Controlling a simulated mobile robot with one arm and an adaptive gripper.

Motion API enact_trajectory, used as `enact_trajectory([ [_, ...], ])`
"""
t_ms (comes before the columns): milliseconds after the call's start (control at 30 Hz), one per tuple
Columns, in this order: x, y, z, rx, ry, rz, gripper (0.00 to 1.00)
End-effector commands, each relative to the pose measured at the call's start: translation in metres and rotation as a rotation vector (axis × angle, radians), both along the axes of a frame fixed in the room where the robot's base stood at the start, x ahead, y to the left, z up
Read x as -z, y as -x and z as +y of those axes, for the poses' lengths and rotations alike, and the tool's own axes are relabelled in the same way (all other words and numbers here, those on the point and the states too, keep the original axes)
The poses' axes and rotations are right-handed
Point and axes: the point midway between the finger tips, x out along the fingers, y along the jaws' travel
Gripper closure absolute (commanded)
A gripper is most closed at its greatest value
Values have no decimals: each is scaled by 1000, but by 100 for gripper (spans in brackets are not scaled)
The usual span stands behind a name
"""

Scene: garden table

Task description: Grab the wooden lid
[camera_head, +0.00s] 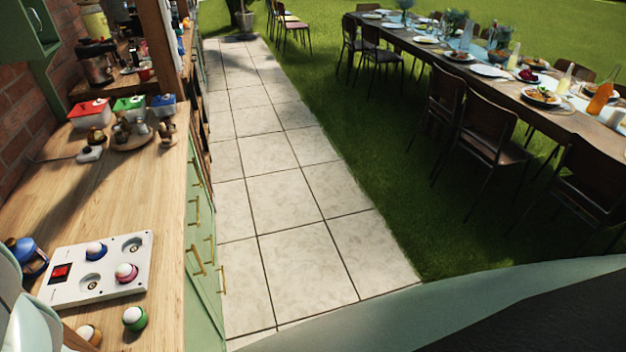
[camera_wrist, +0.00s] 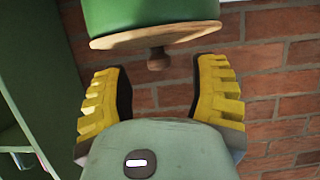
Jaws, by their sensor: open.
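The round wooden lid (camera_wrist: 155,35) shows at the top of the wrist view, fitted against a green canister (camera_wrist: 150,12). Its small wooden knob (camera_wrist: 157,60) points down in the picture, towards my gripper (camera_wrist: 160,90). My gripper is open, with one yellow ribbed finger on each side of the picture. The knob lies between the fingers' far ends as seen, with clear gaps on both sides. No contact shows. The canister's far part is cut off by the frame. I cannot make out the lid in the head view.
A brick wall (camera_wrist: 275,85) lies behind the canister, and a green cabinet side (camera_wrist: 30,60) is at left. The wooden counter (camera_head: 120,200) holds a white panel (camera_head: 75,285) with coloured knobs, and several boxes and jars. A paved path (camera_head: 290,200) is clear.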

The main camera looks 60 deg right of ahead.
Motion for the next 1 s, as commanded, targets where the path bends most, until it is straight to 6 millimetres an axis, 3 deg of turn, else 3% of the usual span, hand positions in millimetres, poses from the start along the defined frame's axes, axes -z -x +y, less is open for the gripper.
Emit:
enact_trajectory([
  [300, 8, -18, 17, 5, -1, -2, 41],
  [700, 11, -20, 21, 4, 2, -1, 41],
  [733, 11, -20, 21, 4, 2, -1, 37],
  [1000, 11, -20, 21, 3, 1, 0, 65],
])
